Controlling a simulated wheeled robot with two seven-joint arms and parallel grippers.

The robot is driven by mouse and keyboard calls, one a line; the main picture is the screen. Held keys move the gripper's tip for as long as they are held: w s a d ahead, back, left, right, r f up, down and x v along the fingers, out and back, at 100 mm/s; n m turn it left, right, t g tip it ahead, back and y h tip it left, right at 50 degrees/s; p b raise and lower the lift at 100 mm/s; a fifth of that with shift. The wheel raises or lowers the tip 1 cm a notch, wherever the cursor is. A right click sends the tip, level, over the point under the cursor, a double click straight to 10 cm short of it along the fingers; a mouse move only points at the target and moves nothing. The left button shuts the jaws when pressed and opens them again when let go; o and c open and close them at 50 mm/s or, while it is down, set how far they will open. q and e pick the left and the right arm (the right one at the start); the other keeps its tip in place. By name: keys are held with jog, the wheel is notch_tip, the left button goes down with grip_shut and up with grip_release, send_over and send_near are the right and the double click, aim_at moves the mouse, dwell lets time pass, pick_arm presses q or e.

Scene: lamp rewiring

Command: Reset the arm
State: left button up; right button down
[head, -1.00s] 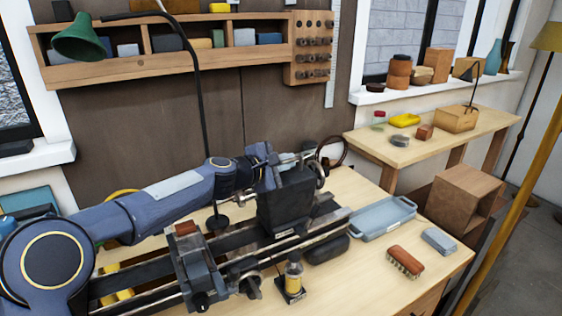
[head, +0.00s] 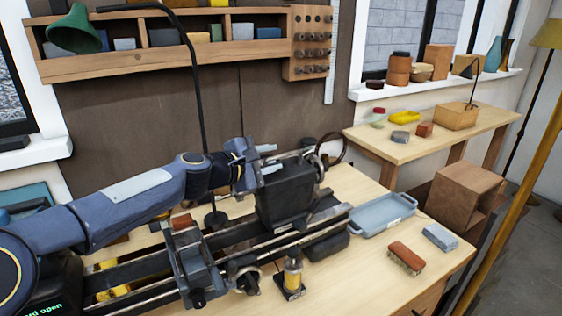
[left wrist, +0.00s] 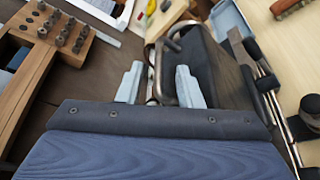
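My left arm reaches in from the left over a dark lathe-like machine (head: 285,195) on the wooden bench. My left gripper (head: 267,158) is beside the upper back of the machine's black block, partly hidden in the head view. In the left wrist view, its two pale grey fingers (left wrist: 159,85) stand apart with nothing clearly held between them. The black block and a curved metal handle (left wrist: 170,45) show beyond the fingers. My right gripper is in neither view.
A blue-grey tray (head: 382,216), a brush (head: 406,257) and a grey-blue block (head: 439,238) lie on the bench at the right. A small amber bottle (head: 293,275) stands in front of the machine. A green lamp (head: 75,30) hangs at the upper left.

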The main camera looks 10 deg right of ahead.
pick_arm(q)
jog(key=shift+v, duration=1)
jog(key=shift+s+a, duration=0.25)
jog(key=s+a+f+m+g+y, duration=0.1)
jog(key=s+a+f+m+y, duration=0.3)
jog(key=s+a, duration=0.7)
jog(key=s+a+f+m+g+y, duration=0.2)
jog(key=s+a+f+m, duration=0.5)
jog(key=s, duration=0.8)
jog(key=s+a+f+m+y, duration=0.1)
jog(key=s+a+f, duration=0.1)
jog(key=s, duration=0.3)
jog(key=s+a+f+g+y, duration=0.1)
jog(key=s+a+f, duration=0.2)
jog(key=s+f, duration=0.2)
jog(key=shift+s+a+m, duration=0.3)
jog(key=shift+s+m, duration=0.1)
jog(key=shift+s, duration=0.4)
jog(key=shift+s+a+f, duration=0.1)
